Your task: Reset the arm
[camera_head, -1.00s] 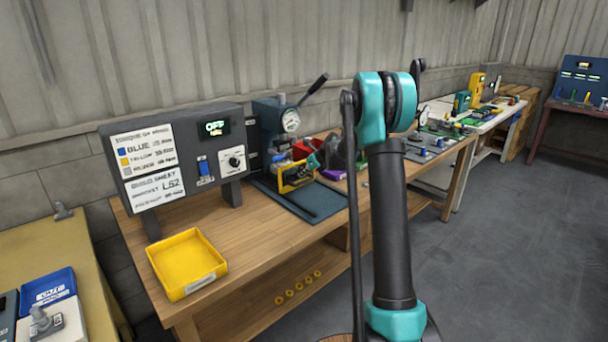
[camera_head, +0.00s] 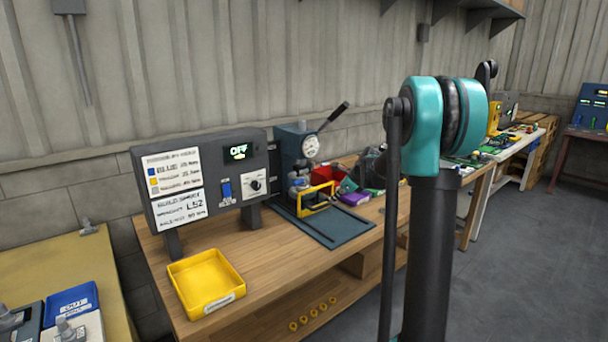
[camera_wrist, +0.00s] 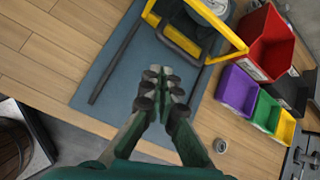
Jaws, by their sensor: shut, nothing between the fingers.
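My arm rises in the right half of the head view, with dark links and teal joints. My gripper (camera_wrist: 163,80) shows in the wrist view, its two fingers brought together with nothing between them. It is over the dark blue-grey mat (camera_wrist: 118,75) on the wooden bench. A yellow frame (camera_wrist: 225,40) stands on the mat beyond the fingertips, apart from them. The same yellow frame (camera_head: 317,199) shows in the head view in front of the press (camera_head: 296,150). In the head view, the gripper itself cannot be made out clearly behind my arm.
Red (camera_wrist: 270,42), purple (camera_wrist: 238,90), green (camera_wrist: 267,111) and yellow (camera_wrist: 285,126) bins sit right of the mat. A control panel (camera_head: 200,180) reading OFF and an empty yellow tray (camera_head: 205,283) stand on the bench's left. A small round part (camera_wrist: 221,145) lies on bare wood.

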